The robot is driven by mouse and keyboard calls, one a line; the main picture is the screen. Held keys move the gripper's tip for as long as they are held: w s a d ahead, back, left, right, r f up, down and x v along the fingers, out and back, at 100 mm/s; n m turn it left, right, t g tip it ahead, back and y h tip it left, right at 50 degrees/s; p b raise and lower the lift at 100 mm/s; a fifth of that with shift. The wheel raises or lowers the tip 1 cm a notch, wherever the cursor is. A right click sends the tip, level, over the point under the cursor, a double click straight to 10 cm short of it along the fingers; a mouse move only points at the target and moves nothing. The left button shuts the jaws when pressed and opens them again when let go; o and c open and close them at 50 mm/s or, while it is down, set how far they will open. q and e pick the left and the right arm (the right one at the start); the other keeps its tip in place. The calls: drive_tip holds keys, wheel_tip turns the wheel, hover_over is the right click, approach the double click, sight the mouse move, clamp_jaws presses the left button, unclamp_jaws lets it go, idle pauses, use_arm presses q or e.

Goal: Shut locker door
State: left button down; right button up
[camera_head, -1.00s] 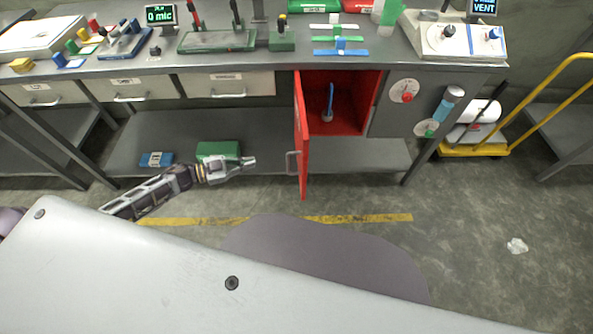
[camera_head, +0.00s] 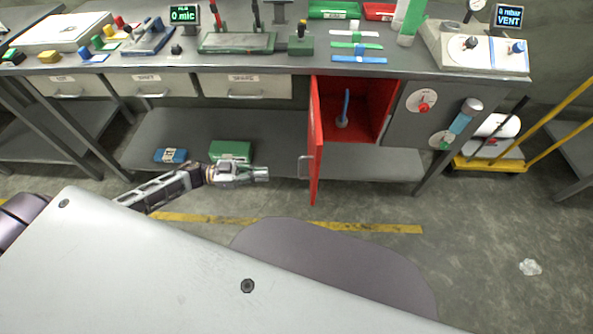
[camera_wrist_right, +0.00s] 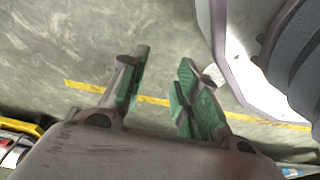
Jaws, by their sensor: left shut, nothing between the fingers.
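The red locker (camera_head: 368,105) under the bench has its door (camera_head: 316,150) swung wide open toward me, seen nearly edge-on, with a grey handle (camera_head: 304,167) on its left face. A blue item on a round base (camera_head: 343,112) stands inside the locker. My left gripper (camera_head: 266,174) is shut and empty, to the left of the door handle and apart from it. My right gripper (camera_wrist_right: 158,92) shows only in the right wrist view, with its green-padded fingers apart, nothing between them, over the floor.
The grey bench (camera_head: 300,68) carries fixtures and trays. A green box (camera_head: 230,150) and a blue box (camera_head: 171,155) lie on its lower shelf, behind my left arm. A yellow cart (camera_head: 490,163) stands at the right. Floor in front of the locker is open.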

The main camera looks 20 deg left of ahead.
use_arm(q)
drive_tip(key=shift+d, duration=0.1)
